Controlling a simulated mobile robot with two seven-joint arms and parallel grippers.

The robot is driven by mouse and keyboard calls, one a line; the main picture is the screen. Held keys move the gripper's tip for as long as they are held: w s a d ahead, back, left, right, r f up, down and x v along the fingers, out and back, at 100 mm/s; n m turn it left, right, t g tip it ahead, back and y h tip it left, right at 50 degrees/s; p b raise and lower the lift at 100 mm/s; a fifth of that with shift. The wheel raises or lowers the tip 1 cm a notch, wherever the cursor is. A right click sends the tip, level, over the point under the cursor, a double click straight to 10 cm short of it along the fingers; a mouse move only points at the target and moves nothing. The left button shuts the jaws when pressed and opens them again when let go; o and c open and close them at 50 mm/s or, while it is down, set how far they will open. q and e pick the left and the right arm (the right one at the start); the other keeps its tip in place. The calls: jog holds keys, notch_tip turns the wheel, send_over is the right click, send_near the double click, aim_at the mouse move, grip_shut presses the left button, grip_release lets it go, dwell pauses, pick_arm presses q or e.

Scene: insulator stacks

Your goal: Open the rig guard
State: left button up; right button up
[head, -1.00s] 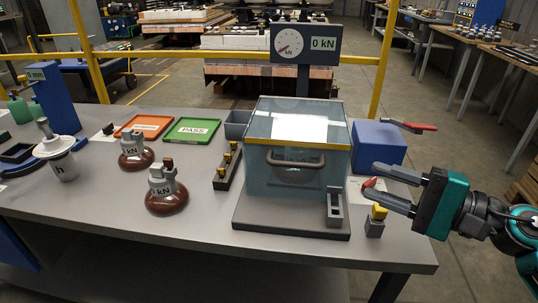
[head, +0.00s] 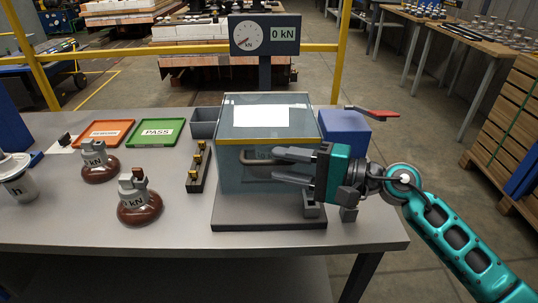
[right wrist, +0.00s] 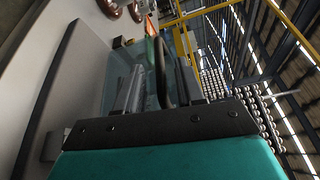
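The rig guard (head: 232,176) is a clear box with a yellow strip along its upper front edge and a white sheet on top. It stands shut on a dark grey base (head: 250,223). Its curved handle (head: 252,161) is on the front face, partly hidden by my fingers. My right gripper (head: 274,166) is open in front of the guard, its fingers pointing left across the handle. In the right wrist view, the dark handle bar (right wrist: 158,65) shows between the two spread fingers (right wrist: 155,85); contact cannot be told. My left gripper is out of view.
A blue block (head: 343,128) with a red lever (head: 372,111) stands right of the guard. A rack with yellow-topped pieces (head: 198,168) and two brown insulators (head: 139,203) are to the left. A dial post (head: 264,36) reading 0 kN stands behind.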

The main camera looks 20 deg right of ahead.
aim_at(278, 164)
jog(key=shift+x, duration=1.85)
grip_shut()
